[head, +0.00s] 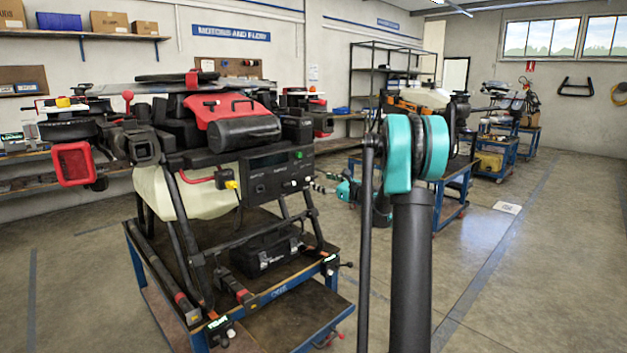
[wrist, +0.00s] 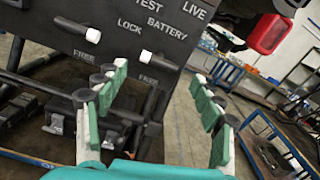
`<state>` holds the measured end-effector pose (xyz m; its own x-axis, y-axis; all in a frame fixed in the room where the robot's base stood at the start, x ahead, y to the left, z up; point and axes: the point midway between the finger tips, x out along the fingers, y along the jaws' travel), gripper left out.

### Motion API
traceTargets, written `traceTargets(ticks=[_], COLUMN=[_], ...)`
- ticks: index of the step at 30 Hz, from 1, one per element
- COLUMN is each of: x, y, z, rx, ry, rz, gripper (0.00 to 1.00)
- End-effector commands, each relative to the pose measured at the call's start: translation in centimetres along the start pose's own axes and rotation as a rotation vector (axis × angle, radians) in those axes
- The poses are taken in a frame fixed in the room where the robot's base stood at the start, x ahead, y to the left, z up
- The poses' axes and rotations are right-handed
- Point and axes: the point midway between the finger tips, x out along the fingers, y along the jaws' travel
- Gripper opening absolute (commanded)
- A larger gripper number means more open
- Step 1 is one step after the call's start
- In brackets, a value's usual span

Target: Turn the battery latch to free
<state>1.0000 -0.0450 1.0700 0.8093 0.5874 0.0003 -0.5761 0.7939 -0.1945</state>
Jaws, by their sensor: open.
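In the wrist view, a dark control panel (wrist: 110,25) with white lettering fills the upper left, tilted. Two white-tipped latch handles stick out from it: a left one (wrist: 93,35) above a FREE marking, and a right one (wrist: 147,58) above another FREE marking, with LOCK and BATTERY lettered above. I cannot tell surely which handle is the battery latch. My gripper (wrist: 158,72) is open and empty, its teal fingers spread, with the right handle in the gap between the fingertips in the picture. In the head view my gripper (head: 322,186) is right of the panel (head: 275,176), partly hidden by my arm.
The spray drone (head: 235,115) stands on a blue-edged cart (head: 285,300), its dark legs below the panel. A black case (head: 268,250) lies on the cart. Other carts (head: 490,160) stand behind. The floor to the right is clear.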

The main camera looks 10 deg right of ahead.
Motion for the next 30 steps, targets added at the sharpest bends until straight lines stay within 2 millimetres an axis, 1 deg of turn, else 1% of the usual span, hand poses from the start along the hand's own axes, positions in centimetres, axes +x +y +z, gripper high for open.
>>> traceTargets(ticks=[1,3,6,9,14,22,23,30], x=[1.1,2.3,3.8,4.7,5.6,5.7,5.7,5.7], y=[0.1,0.1,0.1,0.0,0.0,0.0,0.0,0.0], z=[0.0,0.0,0.0,0.0,0.0,0.0,0.0,0.0], rx=[0.0,0.0,0.0,0.0,0.0,-0.001,-0.001,-0.001], ry=[-0.001,0.0,0.0,0.0,0.0,0.0,0.0,0.0], rz=[0.003,0.003,0.002,0.001,0.001,0.0,0.0,0.001], gripper=[0.68,0.68,0.68,0.68,0.68,0.68,0.65,0.36])
